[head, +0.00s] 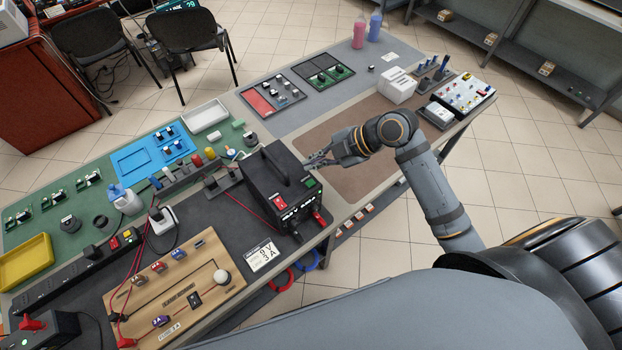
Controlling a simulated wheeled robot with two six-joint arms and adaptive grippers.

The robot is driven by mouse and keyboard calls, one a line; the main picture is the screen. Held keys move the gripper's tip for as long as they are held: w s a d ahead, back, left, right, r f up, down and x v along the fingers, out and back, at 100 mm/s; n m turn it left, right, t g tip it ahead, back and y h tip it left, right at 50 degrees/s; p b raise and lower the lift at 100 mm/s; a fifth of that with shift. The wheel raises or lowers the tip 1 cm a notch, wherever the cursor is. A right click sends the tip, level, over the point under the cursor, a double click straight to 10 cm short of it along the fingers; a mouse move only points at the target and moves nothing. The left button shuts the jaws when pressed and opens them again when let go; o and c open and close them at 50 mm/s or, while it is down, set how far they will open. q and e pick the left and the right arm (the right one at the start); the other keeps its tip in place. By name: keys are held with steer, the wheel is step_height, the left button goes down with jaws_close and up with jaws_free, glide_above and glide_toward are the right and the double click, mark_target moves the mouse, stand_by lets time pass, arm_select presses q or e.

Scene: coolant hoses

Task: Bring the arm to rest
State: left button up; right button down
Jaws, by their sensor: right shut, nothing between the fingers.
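My right arm reaches in from the lower right over the bench. Its gripper (318,160) is shut and empty, pointing left. It hovers near the right side of a black box-shaped unit with a top handle (283,185), close to the unit's upper right edge. I cannot tell whether the fingertips touch it. My left gripper is not in view. A red hose ring (281,281) and a blue hose ring (308,262) hang at the bench's front edge below the black unit.
A wooden board (180,290) with switches lies at the lower left. A brown mat (365,180) lies under my right arm. White boxes (399,86) and a panel of coloured knobs (463,94) stand at the bench's right end.

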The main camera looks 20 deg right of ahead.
steer(key=shift+f, duration=0.1)
steer(key=s+d+f+m+g+h, duration=0.1)
steer(key=s+d+f+m+h, duration=0.5)
steer(key=m, duration=0.4)
steer(key=s+d+f+m+h, duration=0.35)
steer(key=s+m, duration=0.45)
steer(key=m, duration=0.3)
steer(key=s+d+f+g+b, duration=0.1)
steer(key=d+f, duration=0.1)
steer(key=f, duration=1.3)
steer(key=s+d+f+b, duration=0.1)
steer(key=s+d+f, duration=0.1)
steer(key=f, duration=1.3)
steer(key=s+f+g+b, duration=0.1)
steer(key=s+f, duration=1.5)
steer(key=s, duration=0.1)
steer(key=shift+s+d, duration=0.2)
steer(key=shift+d, duration=0.05)
